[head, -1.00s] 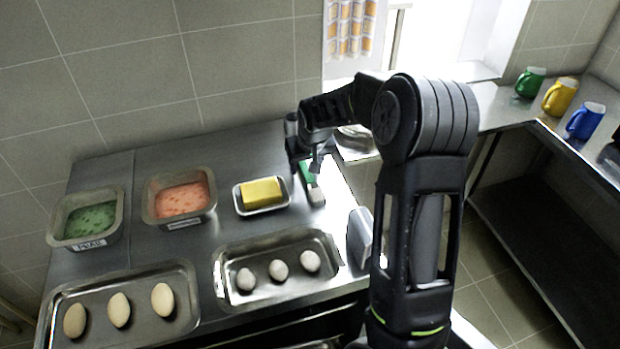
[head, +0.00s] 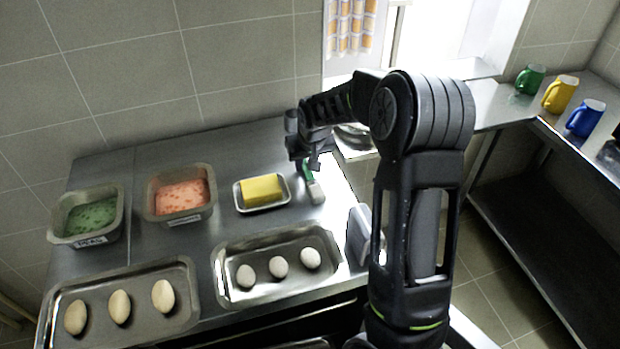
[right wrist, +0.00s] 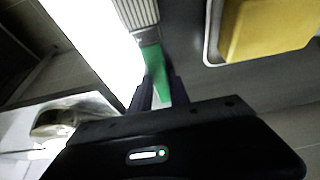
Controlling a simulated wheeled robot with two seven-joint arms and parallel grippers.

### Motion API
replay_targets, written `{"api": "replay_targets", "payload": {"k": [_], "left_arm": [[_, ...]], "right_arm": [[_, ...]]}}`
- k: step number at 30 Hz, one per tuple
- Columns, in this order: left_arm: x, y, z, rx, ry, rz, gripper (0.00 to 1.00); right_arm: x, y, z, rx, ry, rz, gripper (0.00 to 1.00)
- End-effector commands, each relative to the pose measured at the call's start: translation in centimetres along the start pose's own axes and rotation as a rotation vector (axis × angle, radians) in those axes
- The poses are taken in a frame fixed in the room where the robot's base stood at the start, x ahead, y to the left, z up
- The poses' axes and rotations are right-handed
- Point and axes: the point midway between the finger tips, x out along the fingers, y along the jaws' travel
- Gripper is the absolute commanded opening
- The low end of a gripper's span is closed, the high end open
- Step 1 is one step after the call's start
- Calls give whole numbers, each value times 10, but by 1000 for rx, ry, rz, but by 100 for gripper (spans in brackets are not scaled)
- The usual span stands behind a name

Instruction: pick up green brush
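The green brush lies on the steel counter, right of the butter dish. In the head view its pale bristle end (head: 315,192) shows, while much of its green handle is hidden by my right gripper (head: 312,165). In the right wrist view the green handle (right wrist: 153,62) runs between the two dark fingers of my right gripper (right wrist: 160,85), and the ribbed pale head (right wrist: 137,14) points away. The fingers stand apart, one on each side of the handle, and do not look closed on it. My left gripper is out of view.
A yellow block (head: 262,189) sits in a small metal dish close left of the brush. Tubs with green (head: 90,218) and orange (head: 181,197) contents stand further left. An egg tray (head: 225,290) lies in front. The counter's right edge is close to the brush.

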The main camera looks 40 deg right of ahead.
Motion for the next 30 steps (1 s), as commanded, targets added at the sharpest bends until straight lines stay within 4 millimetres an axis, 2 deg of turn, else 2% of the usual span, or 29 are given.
{"api": "replay_targets", "payload": {"k": [1,8,23,26,30], "left_arm": [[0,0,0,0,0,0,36],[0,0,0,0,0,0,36],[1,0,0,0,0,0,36],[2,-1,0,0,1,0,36],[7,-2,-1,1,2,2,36]], "right_arm": [[0,0,0,0,0,0,17],[0,0,0,0,0,0,0],[-2,0,-1,0,1,0,0],[-9,0,-5,0,4,-1,0],[-28,0,-13,0,6,-1,0]]}}
